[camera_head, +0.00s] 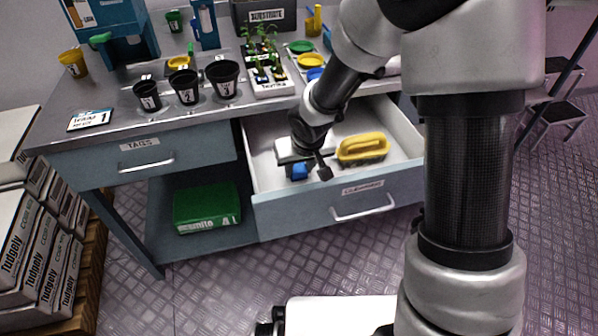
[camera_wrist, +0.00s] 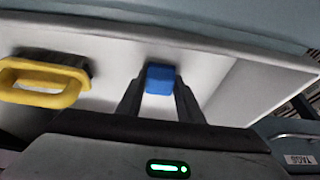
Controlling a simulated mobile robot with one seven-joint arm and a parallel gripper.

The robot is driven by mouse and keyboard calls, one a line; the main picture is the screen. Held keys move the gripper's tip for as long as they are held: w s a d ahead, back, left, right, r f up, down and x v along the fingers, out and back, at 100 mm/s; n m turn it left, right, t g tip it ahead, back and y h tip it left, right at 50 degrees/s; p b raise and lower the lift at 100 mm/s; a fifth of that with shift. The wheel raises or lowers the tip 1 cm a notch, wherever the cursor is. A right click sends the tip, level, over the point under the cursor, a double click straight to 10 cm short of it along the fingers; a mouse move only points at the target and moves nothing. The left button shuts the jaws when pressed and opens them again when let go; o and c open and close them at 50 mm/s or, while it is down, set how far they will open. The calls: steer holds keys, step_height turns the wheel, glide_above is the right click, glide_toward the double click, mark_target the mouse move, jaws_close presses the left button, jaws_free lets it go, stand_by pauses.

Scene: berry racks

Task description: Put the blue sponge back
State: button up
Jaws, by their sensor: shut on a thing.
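The blue sponge (camera_head: 299,171) is between the fingers of my gripper (camera_head: 310,171), over the left part of the open drawer (camera_head: 400,140) in the head view. In the wrist view the blue sponge (camera_wrist: 160,79) sits between the two dark fingertips of my gripper (camera_wrist: 160,95), which is shut on it. The drawer's pale floor (camera_wrist: 125,60) shows behind it. I cannot tell whether the sponge touches the drawer floor. My gripper and arm hide part of the drawer.
A yellow-handled brush (camera_head: 362,147) lies in the drawer to the right of my gripper, and in the wrist view (camera_wrist: 45,82) it is at the left. Black pots (camera_head: 186,87) and seedling trays (camera_head: 268,82) stand on the bench above. The closed tags drawer (camera_head: 145,160) is at the left.

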steer(key=shift+f, duration=0.15)
steer(key=shift+f, duration=0.15)
steer(key=o, duration=0.9)
steer(key=shift+o, duration=0.2)
